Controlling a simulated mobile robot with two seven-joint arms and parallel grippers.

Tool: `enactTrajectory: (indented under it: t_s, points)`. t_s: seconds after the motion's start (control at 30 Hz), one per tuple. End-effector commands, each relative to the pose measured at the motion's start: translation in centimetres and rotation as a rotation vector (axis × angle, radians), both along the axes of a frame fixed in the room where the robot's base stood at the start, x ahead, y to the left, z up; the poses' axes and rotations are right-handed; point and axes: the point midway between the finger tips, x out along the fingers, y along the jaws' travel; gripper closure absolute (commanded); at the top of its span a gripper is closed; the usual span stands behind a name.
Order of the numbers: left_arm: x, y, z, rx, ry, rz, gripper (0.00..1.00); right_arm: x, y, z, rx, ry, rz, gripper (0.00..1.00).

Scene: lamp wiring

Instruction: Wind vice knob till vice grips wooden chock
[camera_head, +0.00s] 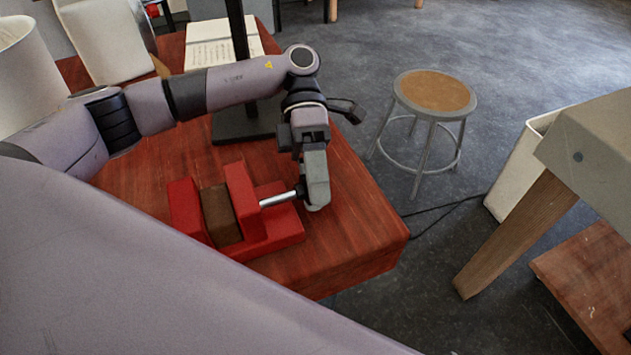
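A red vice (275,232) stands on the red-brown wooden table. The brown wooden chock (221,214) sits between its two upright jaws. The chock lies close to both jaws; I cannot tell whether both touch it. A shiny metal screw (279,199) runs out from the right jaw. My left gripper (317,188) points down at the screw's outer end. The vice knob is mostly or wholly hidden by the grey fingers. The fingers overlap in this view, so their gap cannot be seen. My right gripper is out of view.
A dark post on a flat base (243,125) stands behind the vice, near an open book (222,48). The table's right corner (400,235) is clear. A round stool (435,92) and a pale bin (520,165) stand on the floor beyond.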

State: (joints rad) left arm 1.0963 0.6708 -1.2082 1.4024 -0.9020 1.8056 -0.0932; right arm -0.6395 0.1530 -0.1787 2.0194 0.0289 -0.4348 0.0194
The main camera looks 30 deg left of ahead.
Motion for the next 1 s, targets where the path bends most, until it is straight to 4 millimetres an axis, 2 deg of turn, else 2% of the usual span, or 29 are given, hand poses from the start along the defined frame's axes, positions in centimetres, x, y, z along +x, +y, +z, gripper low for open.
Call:
enactTrajectory:
  t_s: [0.33,0.47,0.63,0.67,0.7,0.8,0.83,0.87,1.0]
  points:
    - [0.2,0.0,0.2,-0.002,-0.004,0.005,0.43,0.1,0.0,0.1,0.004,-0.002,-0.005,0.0]
    - [0.2,0.0,1.0,-0.003,-0.007,0.005,0.43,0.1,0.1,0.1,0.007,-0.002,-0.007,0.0]
    - [0.2,0.0,4.0,-0.007,-0.01,0.002,0.43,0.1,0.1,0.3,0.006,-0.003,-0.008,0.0]
    - [0.2,-0.1,4.8,-0.009,-0.011,0.001,0.37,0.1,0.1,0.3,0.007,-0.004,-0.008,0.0]
    - [0.2,-0.1,5.9,-0.01,-0.011,0.001,0.24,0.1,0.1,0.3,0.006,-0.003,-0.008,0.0]
    - [0.1,-0.2,8.6,-0.011,-0.014,-0.002,0.24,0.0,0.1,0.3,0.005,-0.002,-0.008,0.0]
    - [0.1,-0.2,9.3,-0.011,-0.016,-0.004,0.28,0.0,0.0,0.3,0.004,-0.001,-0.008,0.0]
    - [0.1,-0.2,10.1,-0.011,-0.016,-0.005,0.43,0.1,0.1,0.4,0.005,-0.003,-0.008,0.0]
    - [0.1,-0.2,13.4,-0.008,-0.012,-0.004,0.43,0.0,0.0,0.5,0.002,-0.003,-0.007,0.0]
